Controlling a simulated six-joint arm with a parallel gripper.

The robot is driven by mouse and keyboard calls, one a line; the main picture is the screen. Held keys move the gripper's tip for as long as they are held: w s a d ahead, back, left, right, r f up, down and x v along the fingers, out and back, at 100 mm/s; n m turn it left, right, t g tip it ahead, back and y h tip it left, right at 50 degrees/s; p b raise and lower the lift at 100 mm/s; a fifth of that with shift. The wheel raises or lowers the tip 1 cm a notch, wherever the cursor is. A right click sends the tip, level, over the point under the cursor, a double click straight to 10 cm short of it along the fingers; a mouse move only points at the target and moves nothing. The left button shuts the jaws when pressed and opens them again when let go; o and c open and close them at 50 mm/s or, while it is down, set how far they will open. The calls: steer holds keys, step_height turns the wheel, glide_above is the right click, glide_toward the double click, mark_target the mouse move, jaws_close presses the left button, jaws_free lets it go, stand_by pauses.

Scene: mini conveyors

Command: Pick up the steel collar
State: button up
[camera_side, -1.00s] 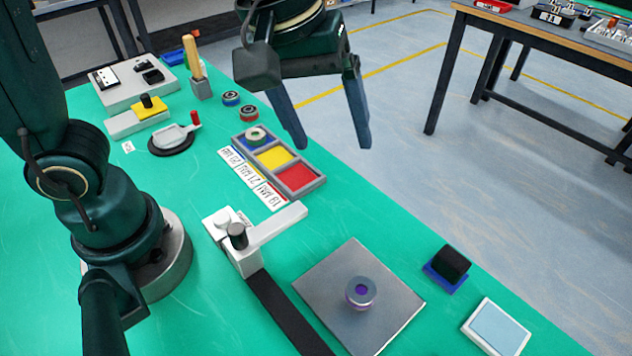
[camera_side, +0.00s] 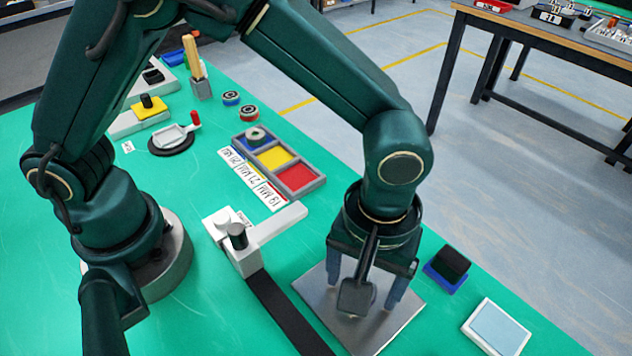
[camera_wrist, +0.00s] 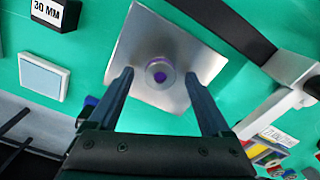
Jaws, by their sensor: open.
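The steel collar (camera_wrist: 160,67) is a short grey ring with a purple centre. It sits on a square metal plate (camera_wrist: 135,45), which also shows in the side view (camera_side: 399,325). In the side view my gripper hides most or all of the collar. My gripper (camera_side: 362,297) is over the plate, pointing down, with its fingers spread. In the wrist view my gripper (camera_wrist: 159,74) is open, with one fingertip on each side of the collar and a gap to it on both sides. I cannot tell the exact height of the fingertips above the plate.
A black block on a blue base (camera_side: 447,265) and a white-framed pad (camera_side: 496,327) are on the right. A three-compartment tray (camera_side: 305,184) stands farther back.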

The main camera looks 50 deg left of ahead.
steer(key=shift+f, duration=0.3)
steer(key=shift+c, duration=0.3)
jaws_close()
steer(key=shift+r, duration=0.1)
